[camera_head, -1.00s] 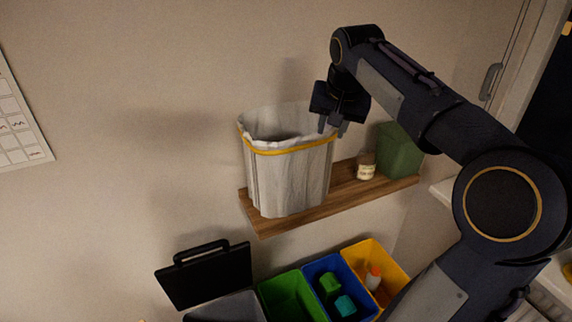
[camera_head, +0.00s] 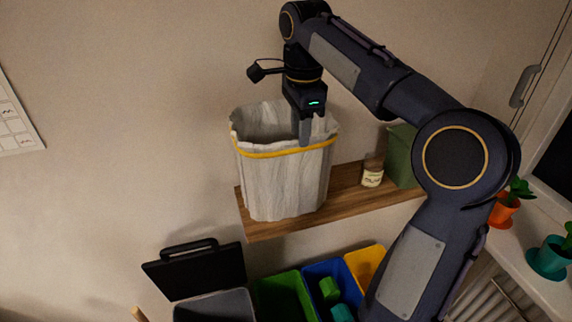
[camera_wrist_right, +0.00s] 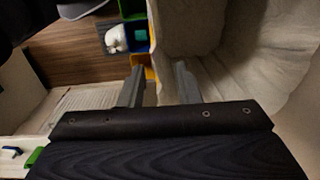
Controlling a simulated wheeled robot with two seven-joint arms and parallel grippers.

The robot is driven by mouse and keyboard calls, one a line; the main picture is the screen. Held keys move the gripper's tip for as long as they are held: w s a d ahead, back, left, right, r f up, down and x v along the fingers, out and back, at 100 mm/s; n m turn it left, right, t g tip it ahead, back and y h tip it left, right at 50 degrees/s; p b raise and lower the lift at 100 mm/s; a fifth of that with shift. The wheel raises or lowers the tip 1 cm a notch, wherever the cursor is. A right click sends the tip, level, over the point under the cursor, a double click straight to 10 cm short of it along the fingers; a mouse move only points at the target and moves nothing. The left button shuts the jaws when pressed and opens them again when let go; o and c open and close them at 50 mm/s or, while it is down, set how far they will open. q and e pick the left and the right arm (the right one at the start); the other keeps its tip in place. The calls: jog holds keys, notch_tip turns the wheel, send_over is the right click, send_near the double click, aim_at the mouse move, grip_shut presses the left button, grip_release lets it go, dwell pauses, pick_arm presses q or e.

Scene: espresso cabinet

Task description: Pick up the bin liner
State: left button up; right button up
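The bin liner (camera_head: 285,185) is a whitish, crinkled, open-topped bag shape with a yellow band below its rim. It stands upright on a wooden wall shelf (camera_head: 345,195). My right gripper (camera_head: 303,138) points down at the liner's right rim, its fingers overlapping the rim in the head view. In the right wrist view the two fingers (camera_wrist_right: 160,85) are apart, with the liner's edge (camera_wrist_right: 153,30) running between them and its pale inside (camera_wrist_right: 240,60) on the right. I cannot see contact on both sides. My left gripper is out of view.
A small labelled jar (camera_head: 372,176) and a green container (camera_head: 401,160) stand on the shelf right of the liner. Below are several coloured bins, including a green one (camera_head: 270,296), and a black lid (camera_head: 195,272). Potted plants (camera_head: 503,212) stand at right.

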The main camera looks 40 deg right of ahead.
aim_at(283, 164)
jog(key=shift+a+f, duration=0.15)
jog(key=shift+f, duration=0.3)
notch_tip(283, 164, down, 7)
jog(key=shift+w+r, duration=0.1)
jog(key=shift+r, duration=0.05)
grip_shut()
